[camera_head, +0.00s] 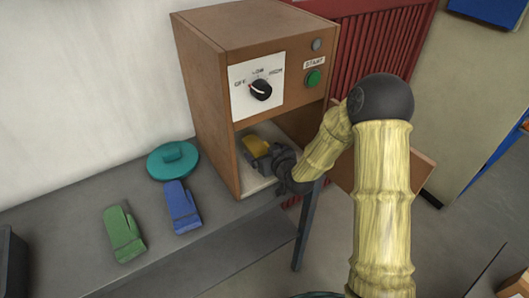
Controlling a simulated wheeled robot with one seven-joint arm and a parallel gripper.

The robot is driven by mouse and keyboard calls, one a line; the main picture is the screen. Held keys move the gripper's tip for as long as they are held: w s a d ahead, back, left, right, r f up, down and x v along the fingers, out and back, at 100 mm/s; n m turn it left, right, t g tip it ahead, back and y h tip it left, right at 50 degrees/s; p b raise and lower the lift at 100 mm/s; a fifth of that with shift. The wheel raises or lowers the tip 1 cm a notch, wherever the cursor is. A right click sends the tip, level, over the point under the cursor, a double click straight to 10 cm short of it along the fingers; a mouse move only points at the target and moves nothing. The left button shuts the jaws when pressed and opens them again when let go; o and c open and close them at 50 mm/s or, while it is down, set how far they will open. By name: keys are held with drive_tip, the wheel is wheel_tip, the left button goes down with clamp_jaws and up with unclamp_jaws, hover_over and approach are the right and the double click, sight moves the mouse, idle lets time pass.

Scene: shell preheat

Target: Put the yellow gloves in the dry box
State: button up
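The dry box is taken to be the wooden cabinet (212,92) with a dial and a green START button; it stands on the grey bench and its lower compartment is open. A yellow item, apparently the yellow gloves (256,145), is inside that compartment, right at my gripper. My gripper (263,159) reaches into the compartment from the right. Its fingers are small, dark and partly hidden, so I cannot tell whether they grip the gloves or whether the gloves rest on the floor.
A green glove (123,233), a blue glove (181,207) and a teal round lid-like item (173,160) lie on the grey bench (70,210) left of the box. The open wooden door (424,168) is behind my arm. A dark bin (12,265) stands far left.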

drive_tip(key=v, duration=1.2)
drive_tip(key=shift+b, duration=0.45)
drive_tip(key=shift+s+d+f+h, duration=0.1)
drive_tip(key=shift+d+h, duration=0.15)
drive_tip(key=shift+h, duration=0.05)
drive_tip(key=s+d+m+g+h, duration=0.5)
drive_tip(key=s+d+g, duration=0.4)
drive_tip(key=s, duration=0.7)
drive_tip(key=shift+s+d+r+m+g+h, duration=0.35)
drive_tip(key=shift+d+h, duration=0.25)
drive_tip(key=shift+d, duration=0.55)
drive_tip(key=shift+w, duration=0.1)
